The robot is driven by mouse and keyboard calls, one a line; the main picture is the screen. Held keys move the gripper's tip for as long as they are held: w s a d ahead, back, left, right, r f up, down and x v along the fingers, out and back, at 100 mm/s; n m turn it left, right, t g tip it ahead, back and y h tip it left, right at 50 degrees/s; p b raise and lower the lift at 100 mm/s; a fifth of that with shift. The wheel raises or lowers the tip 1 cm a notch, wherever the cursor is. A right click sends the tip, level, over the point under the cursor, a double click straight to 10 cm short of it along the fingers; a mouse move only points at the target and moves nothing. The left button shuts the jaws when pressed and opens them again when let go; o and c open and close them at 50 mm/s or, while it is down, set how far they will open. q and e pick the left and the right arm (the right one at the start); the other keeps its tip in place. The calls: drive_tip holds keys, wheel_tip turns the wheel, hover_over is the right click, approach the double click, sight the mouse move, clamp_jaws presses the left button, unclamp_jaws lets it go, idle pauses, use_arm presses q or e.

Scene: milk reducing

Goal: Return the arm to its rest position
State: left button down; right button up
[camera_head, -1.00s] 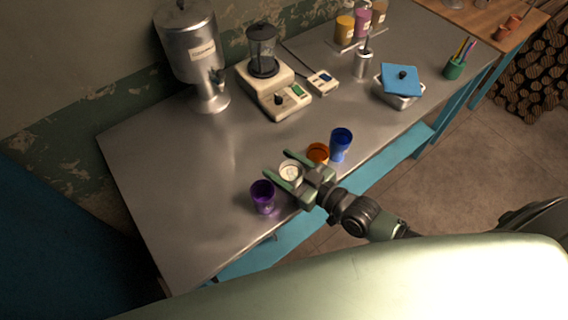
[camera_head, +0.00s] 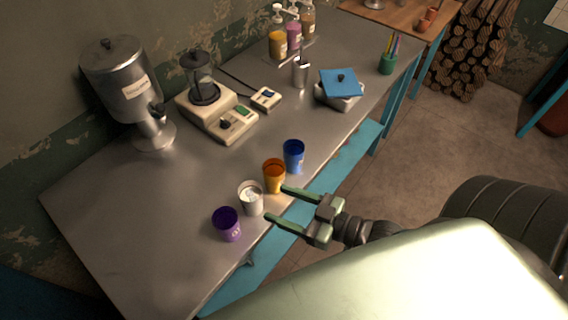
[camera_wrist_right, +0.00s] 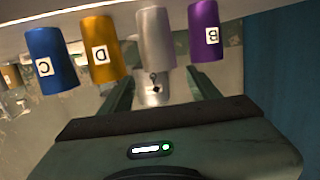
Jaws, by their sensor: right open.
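My right gripper (camera_head: 275,204) is open and empty at the front edge of the metal table (camera_head: 120,205). Its fingers point at the white-grey cup (camera_head: 250,198), which stands on the table and holds something whitish. The gripper is apart from that cup in the head view. In the right wrist view the same cup (camera_wrist_right: 155,38) stands beyond the open fingers (camera_wrist_right: 158,95). My left gripper is not in view.
A purple cup (camera_head: 227,224), an orange cup (camera_head: 274,175) and a blue cup (camera_head: 293,156) stand in the row. Behind are a metal dispenser (camera_head: 125,85), a blender-like device (camera_head: 215,110) and a blue-lidded box (camera_head: 340,88). Open floor (camera_head: 410,165) lies right of the table.

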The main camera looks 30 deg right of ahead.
idle(0.4)
drive_tip(key=a+f+g+h, duration=0.3)
drive_tip(key=f+g+h, duration=0.1)
drive_tip(key=f+g, duration=0.1)
drive_tip(key=s+d+m+g+h, duration=0.4)
drive_tip(key=s+g, duration=0.1)
drive_tip(key=s, duration=0.3)
wheel_tip(320, 180, down, 29)
drive_tip(key=s+g+b, duration=0.1)
drive_tip(key=s+g, duration=0.1)
drive_tip(key=s, duration=0.1)
drive_tip(key=s+d+f+b, duration=0.1)
drive_tip(key=s+d+f, duration=0.2)
drive_tip(key=s+f, duration=1.2)
drive_tip(key=shift+d+f+g+h, duration=0.15)
drive_tip(key=shift+f+g+h, duration=0.15)
